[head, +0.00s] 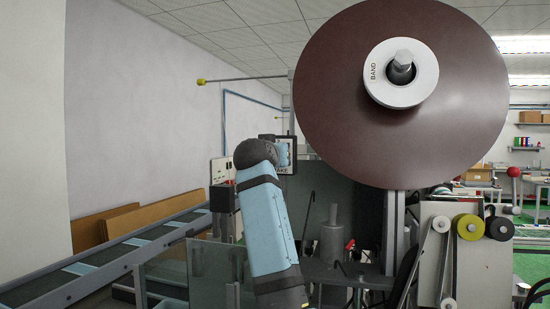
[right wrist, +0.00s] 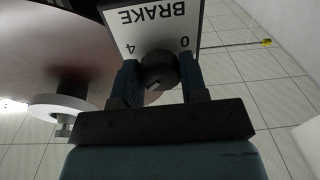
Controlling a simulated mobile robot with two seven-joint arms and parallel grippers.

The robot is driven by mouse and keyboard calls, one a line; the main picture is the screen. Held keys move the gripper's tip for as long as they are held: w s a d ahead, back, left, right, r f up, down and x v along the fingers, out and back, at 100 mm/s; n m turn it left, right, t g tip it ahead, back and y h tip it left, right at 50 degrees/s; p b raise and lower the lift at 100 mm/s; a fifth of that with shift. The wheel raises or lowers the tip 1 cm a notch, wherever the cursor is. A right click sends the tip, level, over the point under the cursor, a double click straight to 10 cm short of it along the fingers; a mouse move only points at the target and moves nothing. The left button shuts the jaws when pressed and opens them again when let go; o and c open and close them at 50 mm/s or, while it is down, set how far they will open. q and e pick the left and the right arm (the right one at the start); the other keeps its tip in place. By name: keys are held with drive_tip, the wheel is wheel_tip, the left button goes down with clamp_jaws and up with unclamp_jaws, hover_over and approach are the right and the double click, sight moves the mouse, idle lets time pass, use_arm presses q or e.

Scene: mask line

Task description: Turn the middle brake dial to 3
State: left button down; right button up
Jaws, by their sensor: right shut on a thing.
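The brake dial (right wrist: 160,72) is a dark round knob on a white panel (right wrist: 152,28) in the right wrist view. The panel reads BRAKE upside down, with a 4 on the picture's left and a 0 on its right. My right gripper (right wrist: 159,63) has its two blue fingers closed on either side of the dial. A light mark shows on the dial's lower part; the numbers between 0 and 4 are not visible. In the head view my right gripper (head: 283,155) is at the small dark-framed panel (head: 291,141), and the dial is hidden. My left gripper is not in view.
A large brown band reel (head: 330,85) with a white hub stands close on the right of the panel. A conveyor (head: 95,262) runs along the left. A thin rod with a yellow tip (head: 201,82) sticks out above. Yellow and black rollers (head: 468,227) sit at the right.

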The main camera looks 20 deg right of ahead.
drive_tip(key=shift+f+m, duration=0.2)
drive_tip(key=shift+m, duration=0.9)
drive_tip(key=o, duration=0.9)
drive_tip(key=shift+r, duration=0.15)
drive_tip(key=b+v, duration=0.3)
drive_tip(key=v, duration=1.1)
